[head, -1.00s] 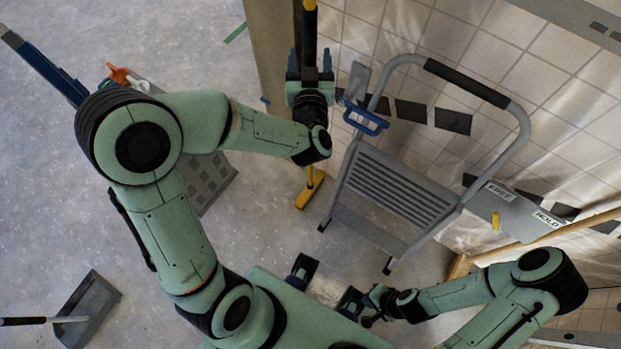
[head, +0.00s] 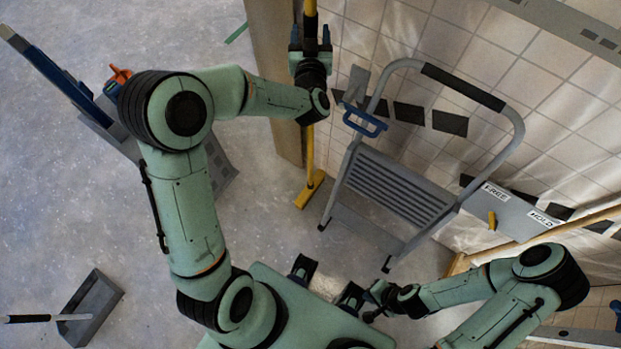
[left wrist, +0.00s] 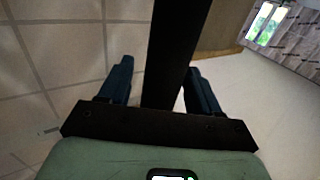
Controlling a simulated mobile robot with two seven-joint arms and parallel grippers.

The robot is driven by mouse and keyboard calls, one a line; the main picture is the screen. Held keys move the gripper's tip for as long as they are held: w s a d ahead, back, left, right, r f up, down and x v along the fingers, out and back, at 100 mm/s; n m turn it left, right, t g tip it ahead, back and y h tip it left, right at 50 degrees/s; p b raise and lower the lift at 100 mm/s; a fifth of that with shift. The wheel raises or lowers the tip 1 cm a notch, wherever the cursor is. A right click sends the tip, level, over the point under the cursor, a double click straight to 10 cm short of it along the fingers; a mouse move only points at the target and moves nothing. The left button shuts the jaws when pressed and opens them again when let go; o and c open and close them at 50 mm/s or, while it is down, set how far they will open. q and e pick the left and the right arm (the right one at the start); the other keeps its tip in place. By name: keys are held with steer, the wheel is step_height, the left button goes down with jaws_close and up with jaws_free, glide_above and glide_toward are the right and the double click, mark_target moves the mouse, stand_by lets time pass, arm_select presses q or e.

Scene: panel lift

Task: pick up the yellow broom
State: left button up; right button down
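The yellow broom (head: 309,155) stands by the wall edge in the head view, with its yellow head (head: 310,190) low near the step stool. The upper part of its handle is black. My left gripper (head: 311,42) is at this black part, with one blue finger on each side. In the left wrist view the black handle (left wrist: 168,50) runs between the fingers (left wrist: 160,85). A gap shows on the left side of the handle; the right finger is close to it. The fingers look open around the handle. My right gripper (head: 370,308) is low at the centre right, away from the broom; its fingers are unclear.
A grey step stool (head: 400,190) with a blue hook-like part stands right of the broom. A brown post or panel edge (head: 270,60) is just left of the handle. A dustpan (head: 90,305) lies at lower left. A blue-handled item (head: 50,70) and a wooden pole (head: 550,238) also show.

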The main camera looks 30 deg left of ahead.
arm_select(q)
steer(key=c, duration=1)
steer(key=shift+o, duration=0.2)
steer(key=shift+r, duration=0.1)
